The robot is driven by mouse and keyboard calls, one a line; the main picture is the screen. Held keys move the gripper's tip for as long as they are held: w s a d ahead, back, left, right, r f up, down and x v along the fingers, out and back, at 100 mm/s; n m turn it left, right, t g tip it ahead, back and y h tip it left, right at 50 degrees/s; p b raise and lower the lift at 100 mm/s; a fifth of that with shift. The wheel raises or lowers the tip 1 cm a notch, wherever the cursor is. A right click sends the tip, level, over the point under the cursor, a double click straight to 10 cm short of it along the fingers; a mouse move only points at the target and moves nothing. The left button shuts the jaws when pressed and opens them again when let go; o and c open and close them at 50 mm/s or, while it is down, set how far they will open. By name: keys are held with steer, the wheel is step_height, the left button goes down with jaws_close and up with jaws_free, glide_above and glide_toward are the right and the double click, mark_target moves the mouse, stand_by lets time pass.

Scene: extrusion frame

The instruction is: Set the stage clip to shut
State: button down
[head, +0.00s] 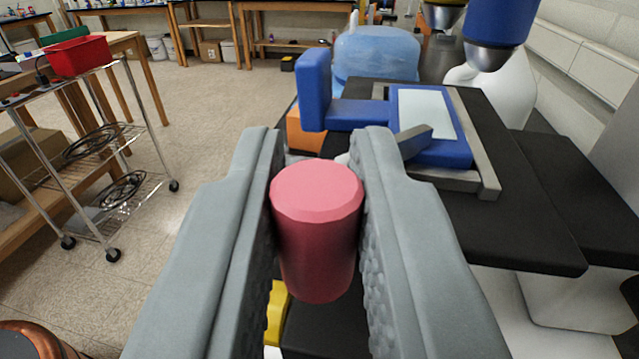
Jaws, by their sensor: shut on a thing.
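My gripper (319,150) has its two grey fingers closed on the sides of a pinkish-red cylinder (318,235), whose flat top faces up near the fingertips. What the cylinder is joined to below is hidden. Beyond the fingertips is a blue stage (450,152) with a pale plate (426,113) in it, on a black surface. A short dark grey lever (414,141), perhaps the stage clip, sticks out at the stage's near left corner, partly behind the right finger. I cannot tell whether it is open or shut.
A blue upright block (314,90) stands left of the stage. A translucent blue container (376,52) and a blue-and-grey hanging part (496,30) are behind. The black table (510,215) is bare at right. A wire cart (110,165) with a red bin (78,56) stands left, beyond open floor.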

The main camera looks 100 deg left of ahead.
steer(key=c, duration=1.4)
jaws_free()
steer(key=shift+d, duration=0.1)
steer(key=v, duration=1.7)
steer(key=shift+d, duration=0.15)
